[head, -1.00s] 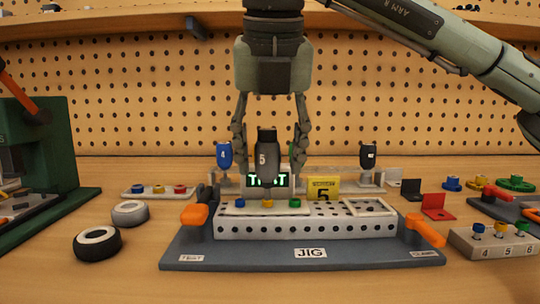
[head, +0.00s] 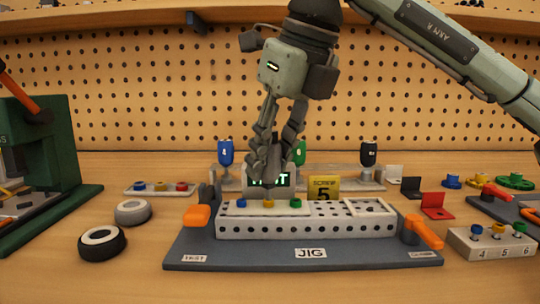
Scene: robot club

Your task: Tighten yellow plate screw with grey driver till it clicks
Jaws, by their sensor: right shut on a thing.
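My right gripper (head: 270,165) is tilted above the jig and shut on the grey driver (head: 262,172), which is largely hidden by the fingers. The driver's lower end is over the yellow plate screw (head: 268,203); I cannot tell whether it touches. That screw sits in the pale plate on the white perforated block (head: 300,226), between a blue screw (head: 241,203) and a green screw (head: 297,203). A small green-lit display (head: 284,183) behind is partly covered. My left gripper is not in view.
Blue (head: 226,152), green (head: 299,152) and black (head: 369,154) drivers stand in the rack behind. Orange clamp handles (head: 197,216) (head: 428,233) flank the block on the grey jig base (head: 345,258). Wheels (head: 102,243) lie left; a numbered screw holder (head: 490,245) is right.

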